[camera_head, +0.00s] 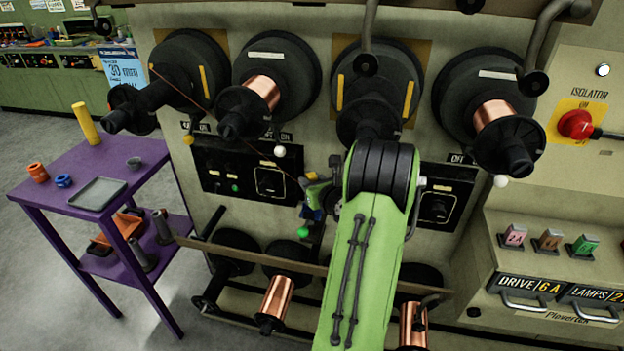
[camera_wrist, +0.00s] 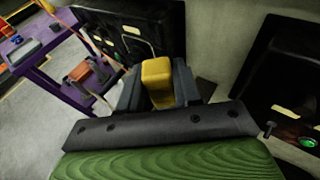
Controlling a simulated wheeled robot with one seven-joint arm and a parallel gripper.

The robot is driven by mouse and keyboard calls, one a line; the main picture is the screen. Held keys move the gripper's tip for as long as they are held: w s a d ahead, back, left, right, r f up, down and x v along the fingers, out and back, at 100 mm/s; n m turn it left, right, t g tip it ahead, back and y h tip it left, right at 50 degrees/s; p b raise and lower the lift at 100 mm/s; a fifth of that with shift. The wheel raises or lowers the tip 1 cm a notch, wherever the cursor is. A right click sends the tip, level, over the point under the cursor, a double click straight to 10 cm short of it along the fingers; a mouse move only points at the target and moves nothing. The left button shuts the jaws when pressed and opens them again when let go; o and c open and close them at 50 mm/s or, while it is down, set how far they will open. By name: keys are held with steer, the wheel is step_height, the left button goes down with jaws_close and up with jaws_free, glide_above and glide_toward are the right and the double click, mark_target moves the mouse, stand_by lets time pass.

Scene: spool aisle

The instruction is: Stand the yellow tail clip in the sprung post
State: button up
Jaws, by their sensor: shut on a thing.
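The yellow tail clip (camera_wrist: 157,77) shows in the wrist view as an upright yellow block between the two dark fingers of my gripper (camera_wrist: 157,92). The fingers are shut on it. In the head view my gripper is small and partly hidden by my own green arm, in front of the panel. A thin reddish wire (camera_head: 230,131) runs from the far-left spool down toward my gripper; where it ends is not clear. I cannot pick out the sprung post with certainty in either view.
Dark spools (camera_head: 276,75), some with copper, stick out above. A lower rail (camera_head: 255,258) crosses below them. A purple trolley (camera_head: 150,200) at left holds a tray (camera_head: 97,194), rings and a yellow cylinder (camera_head: 85,122). A red isolator knob (camera_head: 576,124) is at right.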

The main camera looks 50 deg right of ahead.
steer(key=shift+f+b, duration=0.3)
steer(key=shift+f, duration=0.5)
steer(key=o, duration=1.2)
steer(key=shift+c, duration=0.2)
steer(key=shift+s+r, duration=0.1)
steer(key=shift+s, duration=0.05)
steer(key=v, duration=1.5)
steer(key=shift+s+a+b, duration=0.2)
steer(key=shift+a+b, duration=0.05)
steer(key=shift+b, duration=0.15)
